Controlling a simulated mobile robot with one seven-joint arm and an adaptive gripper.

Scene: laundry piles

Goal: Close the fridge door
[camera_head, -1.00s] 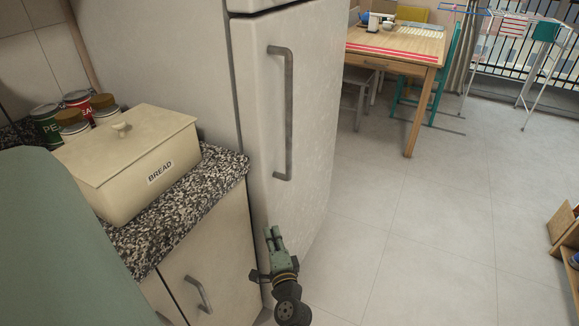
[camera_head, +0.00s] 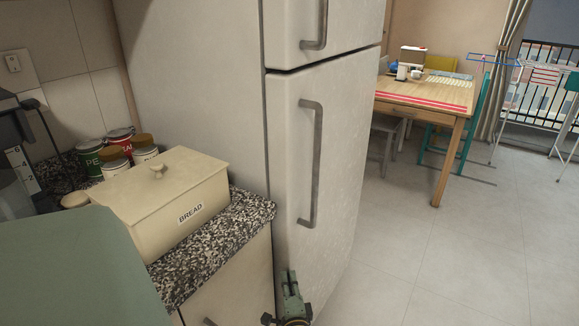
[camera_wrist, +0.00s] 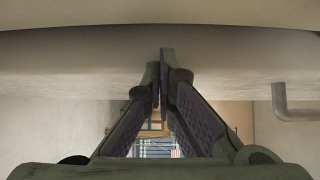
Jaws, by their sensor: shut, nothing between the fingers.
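The off-white fridge has a large lower door (camera_head: 345,130) with a vertical grey bar handle (camera_head: 317,170). The lower door stands flush or nearly flush with the cabinet, with a thin dark seam down its left edge; I cannot tell if it is fully shut. The upper door (camera_head: 355,30) looks shut. My green gripper (camera_head: 289,275) is low in front of the lower door, below its handle, pointing up in the picture. In the wrist view my fingertips (camera_wrist: 160,60) meet with nothing between them, against or very near a pale surface. A grey bar (camera_wrist: 290,105) shows at right.
A granite counter (camera_head: 245,225) with a cream bread box (camera_head: 165,205) and several cans stands left of the fridge. A wooden table (camera_head: 440,95) with chairs is at the back right. The tiled floor (camera_head: 450,240) right of the fridge is clear.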

